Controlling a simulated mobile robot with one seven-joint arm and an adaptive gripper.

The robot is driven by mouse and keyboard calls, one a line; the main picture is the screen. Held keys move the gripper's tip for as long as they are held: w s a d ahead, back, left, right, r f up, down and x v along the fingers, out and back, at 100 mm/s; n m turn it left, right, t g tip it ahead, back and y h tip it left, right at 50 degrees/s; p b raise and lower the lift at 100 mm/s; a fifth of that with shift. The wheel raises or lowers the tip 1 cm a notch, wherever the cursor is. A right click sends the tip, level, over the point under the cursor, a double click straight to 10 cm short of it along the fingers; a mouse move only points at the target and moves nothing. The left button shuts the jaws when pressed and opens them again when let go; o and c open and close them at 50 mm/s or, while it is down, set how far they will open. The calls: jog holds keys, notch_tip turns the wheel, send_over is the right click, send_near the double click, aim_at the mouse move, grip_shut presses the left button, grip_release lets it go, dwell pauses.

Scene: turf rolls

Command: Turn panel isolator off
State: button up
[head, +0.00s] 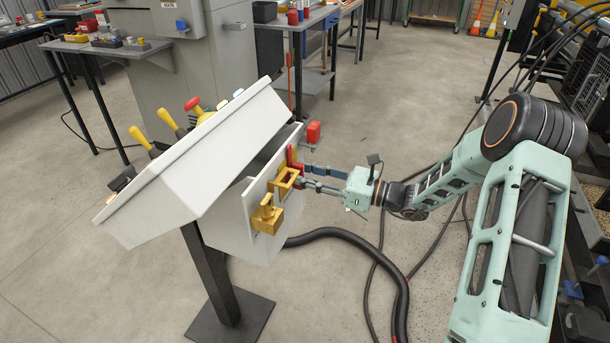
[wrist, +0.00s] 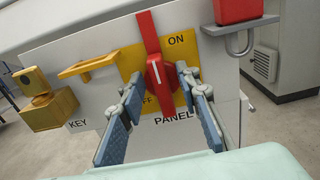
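The panel isolator is a red rotary handle (wrist: 158,72) with a white line, on a yellow plate (wrist: 183,54) marked ON at upper right and OFF at lower left, above the word PANEL. The handle stands nearly upright, tilted slightly. It also shows in the head view as a red piece (head: 293,158) on the side of the white console. My gripper (wrist: 161,93) is open, with one blue-padded finger on each side of the handle's lower part. Whether the fingertips touch it I cannot tell. In the head view my gripper (head: 306,177) reaches the panel from the right.
A yellow bracket (wrist: 88,64) and a brass key lock (wrist: 46,101) sit left of the isolator. The console (head: 190,165) carries levers and a red button on top. A black hose (head: 345,235) lies on the floor.

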jog(key=shift+a, duration=0.1)
grip_shut()
jog(key=shift+n, duration=0.3)
jog(key=shift+s+a+f+n+b, duration=0.1)
jog(key=shift+s+f+n+b, duration=0.15)
jog(key=shift+n+b, duration=2.5)
jog(key=shift+s+f+n+b, duration=0.1)
jog(key=shift+f+n+b, duration=0.1)
jog(key=shift+n+b, duration=2.55)
jog(key=shift+s+a+f+n+b, duration=0.1)
jog(key=shift+s+f+n+b, duration=0.15)
jog(key=shift+n+b, duration=2.45)
jog(key=shift+n+p, duration=0.3)
jog(key=shift+n, duration=0.3)
